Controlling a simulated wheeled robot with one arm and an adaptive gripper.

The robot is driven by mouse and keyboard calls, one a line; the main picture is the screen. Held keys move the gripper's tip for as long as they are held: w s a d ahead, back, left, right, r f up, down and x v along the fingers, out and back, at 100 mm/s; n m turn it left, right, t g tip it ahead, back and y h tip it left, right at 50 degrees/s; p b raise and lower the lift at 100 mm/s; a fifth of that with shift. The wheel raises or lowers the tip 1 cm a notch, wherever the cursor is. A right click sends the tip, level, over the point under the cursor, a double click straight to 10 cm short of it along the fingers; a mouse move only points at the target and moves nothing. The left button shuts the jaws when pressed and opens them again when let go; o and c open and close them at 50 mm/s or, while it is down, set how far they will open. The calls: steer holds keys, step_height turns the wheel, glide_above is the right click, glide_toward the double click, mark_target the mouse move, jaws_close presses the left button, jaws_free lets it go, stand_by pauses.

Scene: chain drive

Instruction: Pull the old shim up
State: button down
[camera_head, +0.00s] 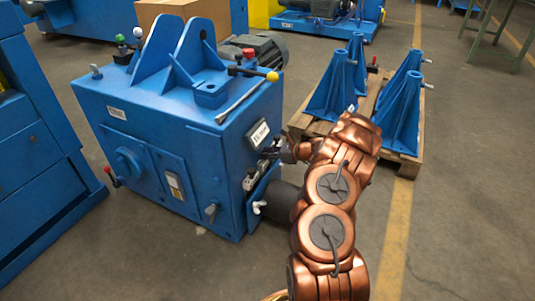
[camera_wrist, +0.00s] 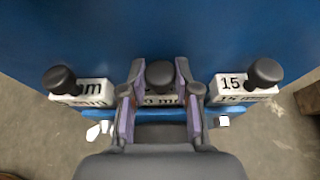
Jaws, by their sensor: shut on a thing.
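Three pale shims with black round knobs sit in a row in the wrist view, against the blue machine's side. The left shim (camera_wrist: 92,90) has a label ending in "mm", partly covered by its knob. The right shim (camera_wrist: 231,84) reads "15". My gripper (camera_wrist: 159,82) is shut on the middle shim (camera_wrist: 158,99), with one finger on each side of its black knob (camera_wrist: 160,73). The middle label is mostly hidden and seems to end in "0 mm". In the head view my gripper (camera_head: 277,152) is at the machine's right side, and its fingertips are hard to make out.
The blue machine (camera_head: 160,130) stands left of my arm, with a long-handled tool (camera_head: 243,101) lying on its top. A wooden pallet (camera_head: 408,163) with several blue brackets (camera_head: 400,110) stands behind my arm to the right.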

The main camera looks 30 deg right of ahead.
steer(key=c, duration=0.8)
jaws_free()
steer(key=shift+r, duration=0.2)
steer(key=v, duration=1.2)
steer(key=shift+s, duration=0.1)
steer(key=shift+f, duration=0.1)
